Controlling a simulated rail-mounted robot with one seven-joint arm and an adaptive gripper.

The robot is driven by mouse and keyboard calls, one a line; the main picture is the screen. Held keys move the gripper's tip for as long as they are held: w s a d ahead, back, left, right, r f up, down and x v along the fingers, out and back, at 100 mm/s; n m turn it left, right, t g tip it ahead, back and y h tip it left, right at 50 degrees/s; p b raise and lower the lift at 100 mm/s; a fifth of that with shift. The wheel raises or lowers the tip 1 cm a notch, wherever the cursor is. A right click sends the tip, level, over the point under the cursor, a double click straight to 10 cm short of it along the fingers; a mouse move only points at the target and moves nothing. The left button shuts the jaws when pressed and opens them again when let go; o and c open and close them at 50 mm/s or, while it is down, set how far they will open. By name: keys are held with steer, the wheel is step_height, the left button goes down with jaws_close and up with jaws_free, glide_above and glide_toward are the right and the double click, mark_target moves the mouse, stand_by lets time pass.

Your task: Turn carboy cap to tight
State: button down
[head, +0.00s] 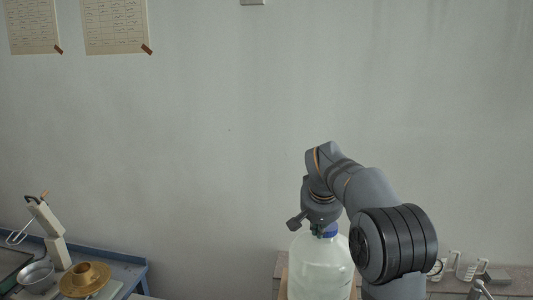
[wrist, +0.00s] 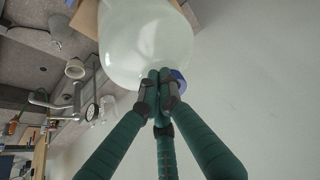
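The carboy (head: 320,268) is a large pale, translucent bottle standing upright at the lower middle of the head view. Its blue cap (head: 330,230) shows at the top, just under my gripper (head: 316,228). In the wrist view the pale carboy body (wrist: 145,45) fills the top middle, and part of the blue cap (wrist: 179,80) shows to the right of the fingertips. My gripper (wrist: 160,82) has green fingers with dark joints; their tips are drawn together beside the cap. The fingers hide part of the cap, and I cannot tell whether they touch it.
A blue-edged bench at left holds a metal bowl (head: 37,276) and a brass-coloured flanged piece (head: 85,279). Clear measuring cups (head: 467,265) and a metal tap-like fitting (head: 480,290) stand at the right.

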steer(key=shift+s+a+f, duration=0.15)
steer(key=shift+s+a, duration=0.1)
step_height(320, 180, up, 6)
steer(key=p, duration=0.5)
